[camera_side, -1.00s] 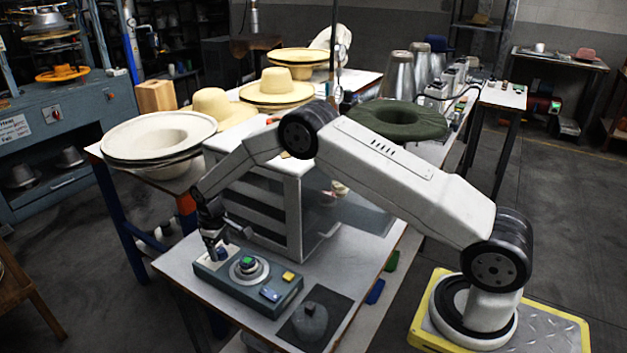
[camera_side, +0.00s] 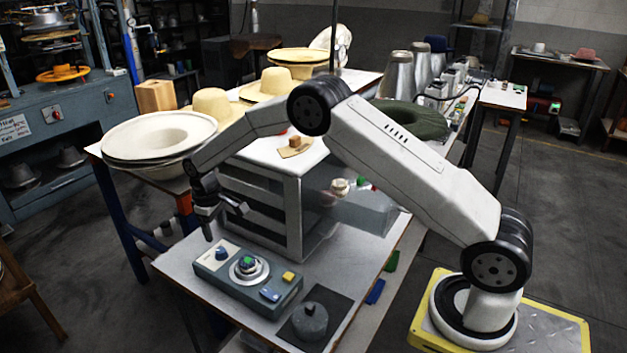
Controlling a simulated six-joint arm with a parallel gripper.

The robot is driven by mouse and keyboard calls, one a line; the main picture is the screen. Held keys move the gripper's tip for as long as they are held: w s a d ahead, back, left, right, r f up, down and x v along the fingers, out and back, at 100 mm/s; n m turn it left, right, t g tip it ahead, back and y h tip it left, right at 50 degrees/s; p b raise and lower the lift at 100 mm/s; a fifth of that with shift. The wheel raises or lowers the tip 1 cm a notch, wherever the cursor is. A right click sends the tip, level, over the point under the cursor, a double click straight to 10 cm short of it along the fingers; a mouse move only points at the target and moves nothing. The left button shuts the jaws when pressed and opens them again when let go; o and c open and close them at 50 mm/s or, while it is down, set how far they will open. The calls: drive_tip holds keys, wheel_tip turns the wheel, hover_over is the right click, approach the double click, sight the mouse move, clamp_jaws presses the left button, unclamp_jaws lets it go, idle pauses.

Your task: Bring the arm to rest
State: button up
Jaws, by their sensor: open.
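My gripper (camera_side: 226,224) hangs from the wrist at the left, in the air above the left back end of the grey-blue control box (camera_side: 222,265). Its jaws look apart, with nothing between them, and it touches nothing that I can see. The box carries a dark blue knob (camera_side: 221,253) at its left end, a green-topped round dial (camera_side: 248,263) in the middle, a yellow button (camera_side: 288,276) and a blue button (camera_side: 270,294). The arm arches up over the white-topped cabinet.
The cabinet (camera_side: 292,205) with dark slots stands right behind the control box. A grey weight (camera_side: 310,318) sits on a dark mat at the front right. Stacked white hat forms (camera_side: 160,138) and straw hats (camera_side: 212,105) lie behind. A green brim (camera_side: 410,118) lies behind the arm.

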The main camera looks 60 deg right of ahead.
drive_tip(key=shift+s+r, duration=0.35)
drive_tip(key=s+r+m+t, duration=0.1)
drive_tip(key=s+r, duration=0.2)
drive_tip(key=s, duration=1.1)
drive_tip(key=s+r+m+t, duration=0.1)
drive_tip(key=s+r, duration=0.3)
drive_tip(key=s, duration=1.1)
drive_tip(key=shift+r+m+t, duration=0.15)
drive_tip(key=shift+m+t, duration=0.15)
